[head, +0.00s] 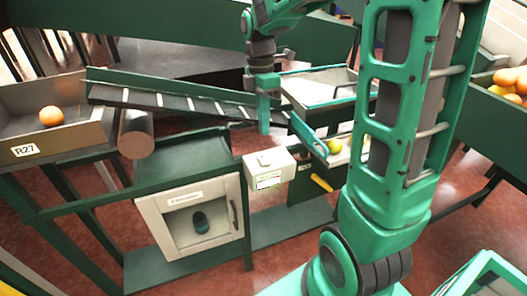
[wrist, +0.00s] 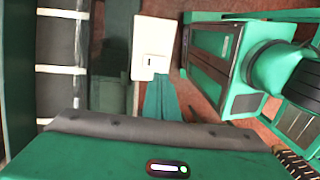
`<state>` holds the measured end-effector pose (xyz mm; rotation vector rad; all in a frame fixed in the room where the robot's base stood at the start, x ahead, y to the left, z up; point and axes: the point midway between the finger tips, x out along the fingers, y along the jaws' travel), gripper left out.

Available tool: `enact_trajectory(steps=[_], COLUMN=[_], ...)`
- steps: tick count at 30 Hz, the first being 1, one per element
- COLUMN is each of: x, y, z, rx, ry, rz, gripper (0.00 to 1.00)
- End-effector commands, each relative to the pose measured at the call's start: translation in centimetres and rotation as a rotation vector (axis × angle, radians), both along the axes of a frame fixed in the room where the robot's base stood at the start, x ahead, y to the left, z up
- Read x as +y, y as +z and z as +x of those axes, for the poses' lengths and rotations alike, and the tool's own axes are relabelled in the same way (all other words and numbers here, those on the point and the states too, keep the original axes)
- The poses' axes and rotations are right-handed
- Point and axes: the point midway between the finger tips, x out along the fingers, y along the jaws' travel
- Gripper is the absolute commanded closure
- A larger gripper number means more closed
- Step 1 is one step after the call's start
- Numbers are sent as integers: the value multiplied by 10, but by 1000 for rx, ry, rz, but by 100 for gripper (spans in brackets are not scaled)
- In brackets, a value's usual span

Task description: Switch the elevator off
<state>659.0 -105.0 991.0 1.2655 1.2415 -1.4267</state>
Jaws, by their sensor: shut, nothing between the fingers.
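The elevator is an inclined dark belt with pale slats (head: 190,103); its slats also show at the left of the wrist view (wrist: 62,70). A white switch box (head: 269,172) stands at the right end of the green frame, below the belt's lower end. It also shows at the top middle of the wrist view (wrist: 155,32), with a small switch (wrist: 152,62) on its face. My gripper (head: 264,131) is shut and empty, pointing down above the box in the head view. In the wrist view its fingers (wrist: 158,82) end just below the box; I cannot tell whether they touch it.
A tray labelled R27 (head: 62,137) holds one orange (head: 51,116) at the left. A cabinet with a clear door (head: 165,245) stands under the green frame. A yellowish fruit (head: 334,146) lies in a tray right of the box. Several oranges (head: 508,78) lie far right.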

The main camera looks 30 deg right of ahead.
Motion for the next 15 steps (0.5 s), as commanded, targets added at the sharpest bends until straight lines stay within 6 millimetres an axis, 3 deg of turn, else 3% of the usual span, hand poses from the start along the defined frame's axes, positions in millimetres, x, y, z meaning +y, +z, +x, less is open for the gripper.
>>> enact_trajectory(steps=[9, 15], x=[1, 1], y=[-59, -83], z=[-10, -12], rx=[4, 2], ry=[-2, -2], rz=[0, 0], gripper=[100, 100])
